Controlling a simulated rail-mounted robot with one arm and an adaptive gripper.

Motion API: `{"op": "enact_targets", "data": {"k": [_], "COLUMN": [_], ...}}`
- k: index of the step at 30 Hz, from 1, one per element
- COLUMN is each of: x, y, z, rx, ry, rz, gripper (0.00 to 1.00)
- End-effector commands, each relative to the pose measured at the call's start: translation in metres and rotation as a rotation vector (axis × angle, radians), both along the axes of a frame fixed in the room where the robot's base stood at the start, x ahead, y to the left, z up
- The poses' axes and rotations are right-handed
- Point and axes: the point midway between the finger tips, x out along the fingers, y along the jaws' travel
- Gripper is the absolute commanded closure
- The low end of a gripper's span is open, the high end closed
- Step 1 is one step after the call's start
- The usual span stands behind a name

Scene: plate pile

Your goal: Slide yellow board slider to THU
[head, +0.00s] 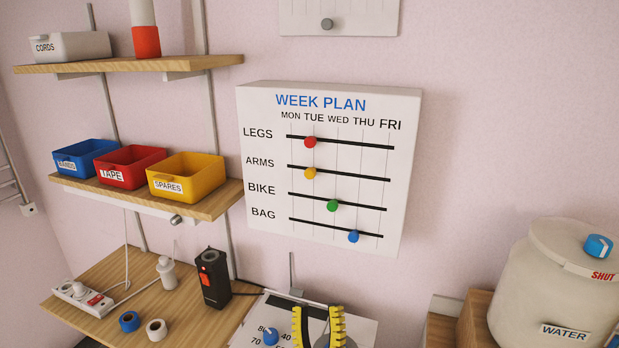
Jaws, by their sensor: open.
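The week plan board (265,230) hangs on the wall in the head view, with day columns MON to FRI. The yellow slider (310,173) sits on the ARMS track (355,177), at about the TUE column. The THU label (364,121) is to its right, at the top of the board. My gripper (317,310) shows at the bottom of the view, below the board and apart from it. Its two yellow-and-black fingers are spread, with nothing visible between them.
A red slider (310,142) is directly above, a green slider (333,205) below right, and a blue slider (353,236) lower still. A shelf (215,203) with bins is close to the board's left. Wall space to the right is clear.

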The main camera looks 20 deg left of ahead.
Motion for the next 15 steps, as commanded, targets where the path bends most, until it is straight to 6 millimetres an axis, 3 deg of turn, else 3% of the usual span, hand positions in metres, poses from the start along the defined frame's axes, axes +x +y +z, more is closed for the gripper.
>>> {"op": "enact_targets", "data": {"k": [6, 15], "x": [0.034, 0.058], "y": [0.043, 0.078], "z": [0.044, 0.101], "rx": [-0.082, -0.150], "ry": [0.082, 0.214], "rz": [-0.058, -0.164], "gripper": [0.49, 0.49]}}
